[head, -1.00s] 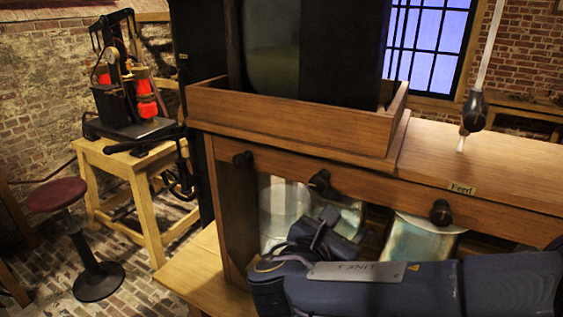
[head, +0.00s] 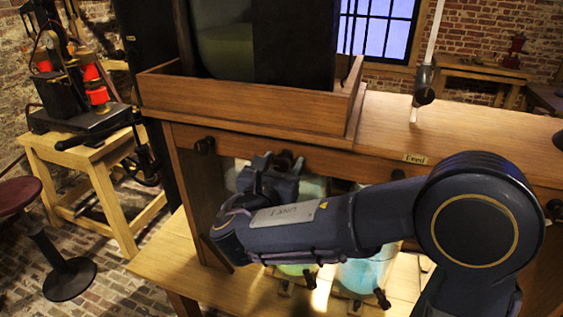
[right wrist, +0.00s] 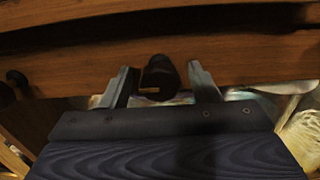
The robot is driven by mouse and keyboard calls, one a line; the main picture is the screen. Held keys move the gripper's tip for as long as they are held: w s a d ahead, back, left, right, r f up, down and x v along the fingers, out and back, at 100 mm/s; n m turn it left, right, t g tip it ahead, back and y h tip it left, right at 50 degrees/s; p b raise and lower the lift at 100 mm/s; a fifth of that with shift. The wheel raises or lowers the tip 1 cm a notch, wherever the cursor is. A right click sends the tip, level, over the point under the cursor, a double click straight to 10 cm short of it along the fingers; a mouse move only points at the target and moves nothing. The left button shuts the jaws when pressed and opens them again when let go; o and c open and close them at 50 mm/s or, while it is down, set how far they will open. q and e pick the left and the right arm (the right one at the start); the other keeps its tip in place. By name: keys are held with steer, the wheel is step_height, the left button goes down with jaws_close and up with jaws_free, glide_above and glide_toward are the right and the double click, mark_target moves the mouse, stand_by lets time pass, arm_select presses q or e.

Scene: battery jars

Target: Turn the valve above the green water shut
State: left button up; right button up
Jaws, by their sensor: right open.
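A row of dark valve knobs runs along the wooden front rail: a left knob (head: 205,145), a middle knob (head: 286,160) and a right knob (head: 398,175). Green water (head: 297,269) shows low in a glass jar, mostly hidden behind my right arm, below the middle knob. My right gripper (head: 272,161) is at the middle knob. In the right wrist view, my right gripper (right wrist: 163,82) is open, with one finger on each side of a dark knob (right wrist: 158,75); I cannot tell whether they touch it. My left gripper is out of view.
A jar of blue water (head: 362,275) stands right of the green, partly behind my arm. Another dark knob (right wrist: 17,82) is at the left in the right wrist view. A "Feed" label (head: 414,158) and a hanging glass tube (head: 433,45) are at the right.

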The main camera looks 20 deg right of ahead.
steer(key=c, duration=1)
steer(key=shift+f+m+b, duration=0.2)
steer(key=shift+m+b, duration=0.2)
steer(key=shift+b, duration=0.4)
steer(key=m+b, duration=1.2)
steer(key=b, duration=0.4)
steer(key=shift+a+f+m+b, duration=0.1)
steer(key=shift+m+b, duration=0.25)
steer(key=shift+m, duration=0.05)
steer(key=m+b, duration=0.3)
steer(key=shift+r, duration=0.2)
steer(key=shift+m+b, duration=0.4)
steer(key=shift+m, duration=0.3)
steer(key=shift+r, duration=0.1)
steer(key=o, duration=1)
steer(key=shift+r, duration=0.1)
